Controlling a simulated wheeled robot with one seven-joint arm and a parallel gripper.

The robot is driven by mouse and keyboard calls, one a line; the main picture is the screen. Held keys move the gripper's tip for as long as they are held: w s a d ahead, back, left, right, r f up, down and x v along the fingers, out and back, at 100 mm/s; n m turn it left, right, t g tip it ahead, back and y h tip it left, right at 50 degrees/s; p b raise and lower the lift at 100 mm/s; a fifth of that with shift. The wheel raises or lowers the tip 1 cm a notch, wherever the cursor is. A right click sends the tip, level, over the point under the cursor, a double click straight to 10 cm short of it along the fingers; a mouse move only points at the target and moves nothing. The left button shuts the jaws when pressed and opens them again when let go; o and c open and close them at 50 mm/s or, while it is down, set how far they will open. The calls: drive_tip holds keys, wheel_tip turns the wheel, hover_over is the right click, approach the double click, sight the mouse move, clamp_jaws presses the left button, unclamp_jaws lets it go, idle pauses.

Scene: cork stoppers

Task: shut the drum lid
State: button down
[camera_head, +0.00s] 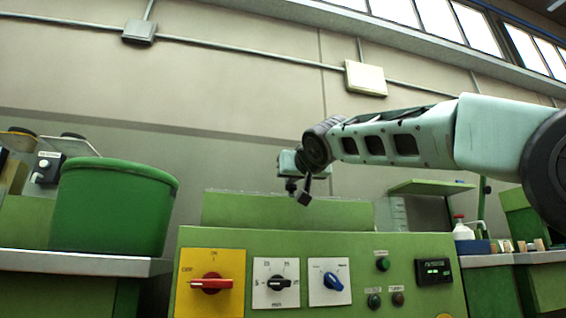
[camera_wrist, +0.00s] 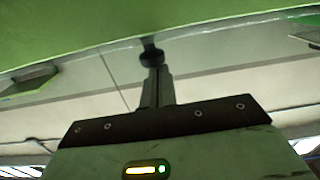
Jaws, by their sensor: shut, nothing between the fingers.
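A green machine (camera_head: 330,248) with a control panel stands in the middle of the head view. A raised green panel (camera_head: 285,212) rises behind its top edge; I cannot tell whether this is the drum lid or fixed housing, or how far the lid is open. My gripper (camera_head: 305,198) points down in front of the upper part of that panel. In the wrist view my gripper (camera_wrist: 152,58) is shut and empty, its dark tips at the edge of a broad green surface (camera_wrist: 150,22). I cannot tell whether they touch it. The drum's inside is hidden.
The panel carries a red switch (camera_head: 211,284), a black knob (camera_head: 278,284) and a blue knob (camera_head: 333,282). A green tub (camera_head: 113,208) stands on the left counter. A bottle (camera_head: 462,228) and several small cork-coloured pieces (camera_head: 522,246) stand on the right counter.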

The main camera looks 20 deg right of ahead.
drive_tip(key=s+b, duration=0.1)
drive_tip(key=s, duration=0.8)
drive_tip(key=shift+s, duration=0.35)
drive_tip(key=s+a+f+n+g+y+p, duration=0.1)
drive_tip(key=s+a+f+g+p, duration=0.2)
drive_tip(key=f, duration=0.5)
drive_tip(key=s+a+f+n+g+p, duration=0.2)
drive_tip(key=a+f+g+p, duration=0.15)
drive_tip(key=f, duration=0.55)
drive_tip(key=s+a+f+n+g+y+p, duration=0.1)
drive_tip(key=s+a+f+g+p, duration=0.2)
drive_tip(key=f, duration=0.5)
drive_tip(key=s+d+f+n+g+h+p, duration=0.15)
drive_tip(key=s+f+g+p, duration=0.25)
drive_tip(key=s+f, duration=0.55)
drive_tip(key=s+d+f+n+g+p, duration=0.15)
drive_tip(key=s+f+g+p, duration=0.35)
drive_tip(key=s, duration=0.8)
wheel_tip(320, 180, up, 36)
drive_tip(key=p, duration=3.7)
drive_tip(key=shift+s, duration=0.3)
